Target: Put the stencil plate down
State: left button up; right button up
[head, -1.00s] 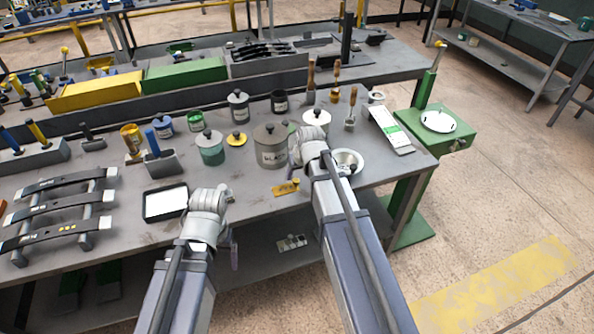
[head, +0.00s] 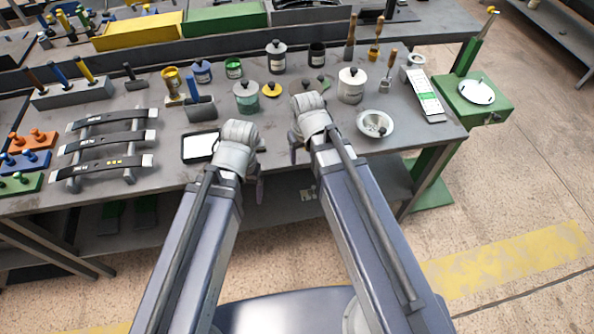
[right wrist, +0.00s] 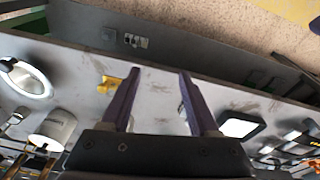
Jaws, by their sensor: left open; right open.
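A small yellow plate, seemingly the stencil plate (right wrist: 108,84), lies on the grey bench top near its front edge in the right wrist view. Nothing grips it. In the head view it is hidden behind my right arm. My right gripper (right wrist: 153,88) is open and empty, with the plate just beside its left finger in that view; I cannot tell the height between them. In the head view my right gripper (head: 299,151) is over the front of the bench. My left gripper (head: 252,172) is open and empty near the bench's front edge, beside the white-faced black tray (head: 201,147).
A metal bowl (head: 375,124) and a white lidded can (head: 351,86) stand right of my right gripper. A teal can (head: 246,97) stands behind my left gripper. A lower shelf runs under the bench.

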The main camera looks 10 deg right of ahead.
jog(key=s+a+n+g+h, duration=0.1)
jog(key=s+a+g, duration=0.1)
jog(key=s+a, duration=0.3)
jog(key=s, duration=0.4)
jog(key=shift+s+a, duration=0.2)
jog(key=shift+s, duration=0.15)
dwell(0.4)
